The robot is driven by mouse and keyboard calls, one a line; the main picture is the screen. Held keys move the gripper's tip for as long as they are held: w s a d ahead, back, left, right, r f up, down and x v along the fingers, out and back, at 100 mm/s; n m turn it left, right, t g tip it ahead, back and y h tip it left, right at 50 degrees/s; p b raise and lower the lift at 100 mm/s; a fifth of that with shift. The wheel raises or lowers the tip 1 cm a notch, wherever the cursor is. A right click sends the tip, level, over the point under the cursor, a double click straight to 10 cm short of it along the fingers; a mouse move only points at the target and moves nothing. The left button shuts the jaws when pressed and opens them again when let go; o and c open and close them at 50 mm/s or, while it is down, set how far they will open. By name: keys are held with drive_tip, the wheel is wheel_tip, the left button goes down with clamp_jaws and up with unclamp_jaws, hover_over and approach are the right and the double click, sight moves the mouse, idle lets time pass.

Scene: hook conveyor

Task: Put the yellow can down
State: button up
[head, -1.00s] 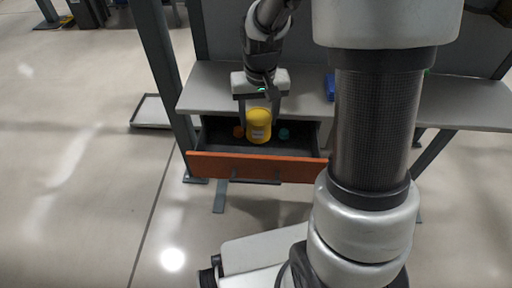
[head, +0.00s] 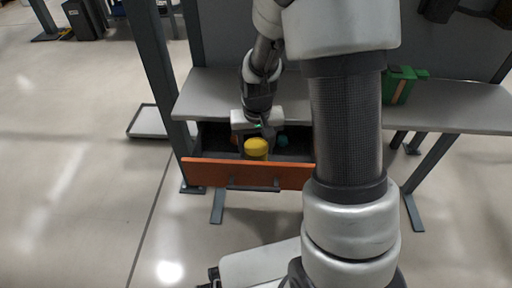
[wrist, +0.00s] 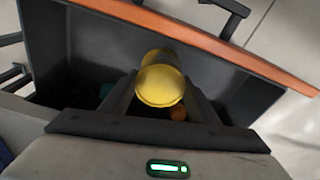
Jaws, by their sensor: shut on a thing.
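The yellow can (head: 257,148) is inside the open drawer, low behind its orange front; its lower part is hidden in the head view. In the wrist view the yellow can (wrist: 162,80) stands between the two dark fingers, with the dark drawer floor around it. My gripper (head: 256,140) is shut on the can and reaches down into the drawer; it also shows in the wrist view (wrist: 160,95). Whether the can touches the drawer floor I cannot tell.
The drawer's orange front (head: 215,172) has a dark handle. A teal object (head: 283,141) lies in the drawer right of the can, and an orange one (wrist: 179,113) shows near the fingers. A green box (head: 399,86) stands on the grey bench (head: 450,108).

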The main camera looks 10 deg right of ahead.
drive_tip(key=shift+f, duration=0.15)
drive_tip(key=o, duration=1.3)
